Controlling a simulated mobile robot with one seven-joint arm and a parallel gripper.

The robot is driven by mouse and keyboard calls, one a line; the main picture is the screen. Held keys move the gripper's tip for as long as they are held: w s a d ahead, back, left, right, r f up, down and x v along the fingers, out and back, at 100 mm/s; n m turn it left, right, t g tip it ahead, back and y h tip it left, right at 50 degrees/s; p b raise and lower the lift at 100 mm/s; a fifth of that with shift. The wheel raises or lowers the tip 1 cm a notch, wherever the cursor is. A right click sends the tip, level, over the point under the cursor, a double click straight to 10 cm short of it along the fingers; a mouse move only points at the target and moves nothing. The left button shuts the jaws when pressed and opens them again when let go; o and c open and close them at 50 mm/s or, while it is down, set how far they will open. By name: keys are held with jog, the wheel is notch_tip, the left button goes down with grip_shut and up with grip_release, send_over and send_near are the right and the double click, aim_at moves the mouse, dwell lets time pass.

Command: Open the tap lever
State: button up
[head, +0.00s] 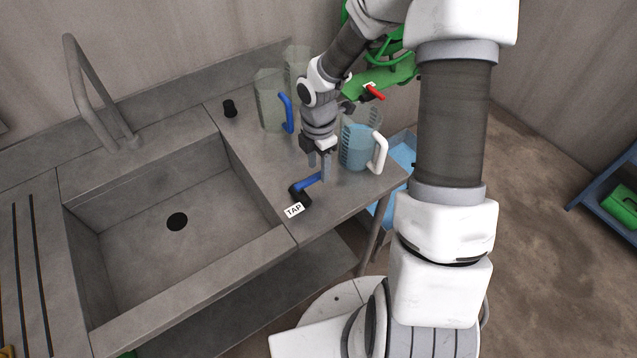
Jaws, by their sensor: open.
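The tap lever (308,183) is a blue handle on a black base, with a white "TAP" label (293,210) in front of it. It sits on the grey counter to the right of the sink. My gripper (320,172) points down at the lever's right end, with its two fingers apart. The fingertips are at or very close to the blue handle; I cannot tell whether they touch it. The grey spout (92,95) stands at the back left of the sink (150,255). No water shows in the sink.
A clear jug with a blue handle (270,100) and another clear jug (297,62) stand behind my gripper. A jug of blue liquid with a white handle (356,150) stands close on its right. A small black knob (229,108) is by the sink. A blue bin (403,152) is beyond the counter's edge.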

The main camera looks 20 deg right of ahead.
aim_at(318, 174)
jog(key=shift+f+b, duration=0.95)
jog(key=shift+f, duration=0.85)
grip_shut()
jog(key=shift+r, duration=0.1)
